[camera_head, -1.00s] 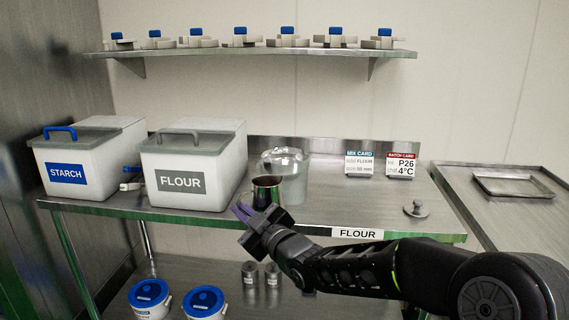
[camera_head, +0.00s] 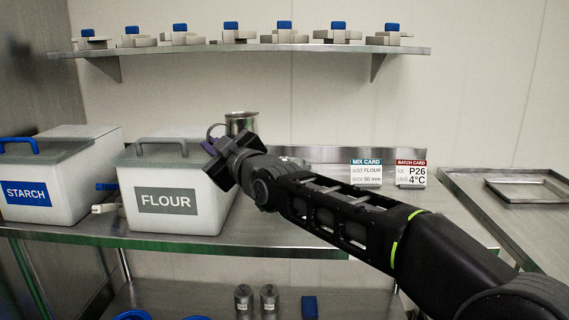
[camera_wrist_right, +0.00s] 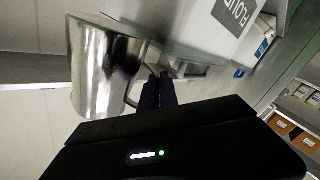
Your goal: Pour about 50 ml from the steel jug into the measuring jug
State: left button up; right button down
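The steel jug (camera_head: 241,123) is held up above the table, behind the flour bin's right end in the head view. In the right wrist view the steel jug (camera_wrist_right: 95,68) is large and shiny, with its handle between the dark fingers. My right gripper (camera_head: 209,144) is shut on that handle; its fingers also show in the wrist view (camera_wrist_right: 158,92). The jug looks about upright in the head view. Its contents are hidden. The clear measuring jug is mostly or wholly hidden behind my right forearm. My left gripper is not in view.
The flour bin (camera_head: 180,196) and the starch bin (camera_head: 62,185) stand on the left of the steel table (camera_head: 250,241). A mix card (camera_head: 366,173) and a batch card (camera_head: 411,174) stand at the back right. A shelf (camera_head: 250,48) with several blue-topped parts hangs above.

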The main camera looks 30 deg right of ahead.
aim_at(257, 128)
jog(key=shift+s+r, duration=0.2)
jog(key=shift+d+r+m+p, duration=0.2)
jog(key=shift+m+p, duration=0.1)
jog(key=shift+m, duration=0.2)
jog(key=d+m+p, duration=0.2)
jog(key=m+p, duration=0.1)
jog(key=p, duration=0.2)
jog(key=d+m+p, duration=0.2)
jog(key=m+p, duration=0.1)
jog(key=p, duration=0.2)
jog(key=d+r+m+p, duration=0.1)
jog(key=d+m+p, duration=0.1)
jog(key=p, duration=0.3)
jog(key=shift+d+m+h, duration=0.15)
jog(key=shift+m+h, duration=0.15)
jog(key=shift+m, duration=0.2)
jog(key=shift+d+m+p, duration=0.5)
jog(key=shift+m+p, duration=0.7)
jog(key=shift+p, duration=0.55)
jog(key=shift+d+p, duration=0.1)
jog(key=shift+p, duration=0.2)
jog(key=shift+d+m+p, duration=0.15)
jog(key=shift+m+p, duration=0.3)
jog(key=shift+m, duration=0.05)
jog(key=shift+d+r+m+p, duration=0.35)
jog(key=shift+m+p, duration=0.15)
jog(key=shift+p, duration=0.45)
jog(key=shift+d+r+m+p, duration=0.3)
jog(key=shift+m+p, duration=0.1)
jog(key=shift+p, duration=0.35)
